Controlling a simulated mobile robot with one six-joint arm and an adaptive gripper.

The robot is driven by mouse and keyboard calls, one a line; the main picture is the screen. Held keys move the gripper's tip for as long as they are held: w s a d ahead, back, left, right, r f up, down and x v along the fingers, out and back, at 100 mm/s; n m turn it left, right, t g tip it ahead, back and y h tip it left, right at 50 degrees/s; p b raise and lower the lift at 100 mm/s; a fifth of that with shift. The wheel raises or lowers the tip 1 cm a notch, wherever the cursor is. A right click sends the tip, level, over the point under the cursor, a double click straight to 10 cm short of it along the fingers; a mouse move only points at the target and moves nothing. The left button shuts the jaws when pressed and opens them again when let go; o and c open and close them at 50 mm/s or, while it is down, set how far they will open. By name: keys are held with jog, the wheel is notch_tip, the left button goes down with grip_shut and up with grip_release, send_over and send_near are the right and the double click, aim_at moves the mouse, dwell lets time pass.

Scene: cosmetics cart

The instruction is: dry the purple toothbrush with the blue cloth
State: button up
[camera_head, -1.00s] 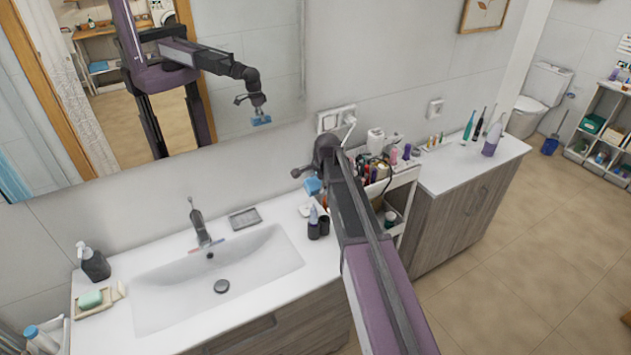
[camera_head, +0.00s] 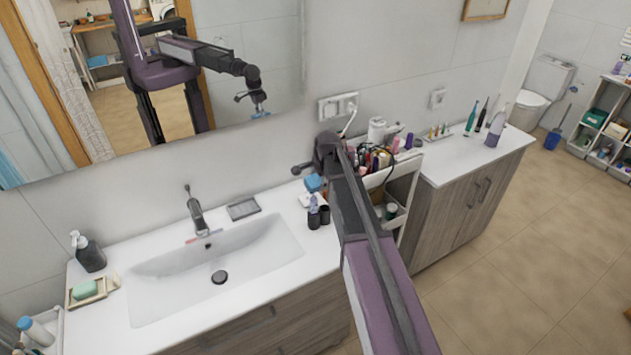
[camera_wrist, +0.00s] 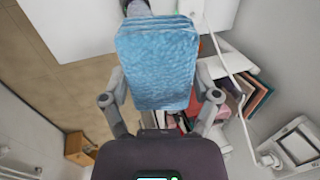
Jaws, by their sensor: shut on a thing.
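My gripper (camera_wrist: 160,85) is shut on the blue cloth (camera_wrist: 158,62), which forms a folded block between the two fingers in the wrist view. In the head view the cloth (camera_head: 314,183) is small, beside the end of my arm, above the counter's right back part. My arm hides most of the gripper there. I cannot pick out the purple toothbrush for certain. A thin pink-and-blue strip (camera_head: 204,237) lies at the basin's back edge by the faucet. A small purple shape (camera_head: 313,203) shows at the dark cups.
Dark cups (camera_head: 319,216) stand right of the basin (camera_head: 165,282). The faucet (camera_head: 197,212) rises behind it. A crowded cosmetics cart (camera_head: 405,190) stands between the sink and the right cabinet (camera_head: 450,222). A soap bottle (camera_head: 88,254) and soap tray (camera_head: 74,300) are at left.

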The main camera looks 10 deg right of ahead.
aim_at(312, 188)
jog(key=shift+f+b, duration=0.55)
jog(key=shift+f, duration=0.25)
jog(key=shift+f+b, duration=0.7)
dwell(1.0)
jog(key=shift+a, duration=0.1)
jog(key=shift+s+a+r, duration=0.1)
jog(key=shift+s+a, duration=0.1)
jog(key=shift+a, duration=0.3)
jog(key=shift+s+a, duration=0.2)
jog(key=shift+a, duration=0.35)
jog(key=shift+d, duration=0.1)
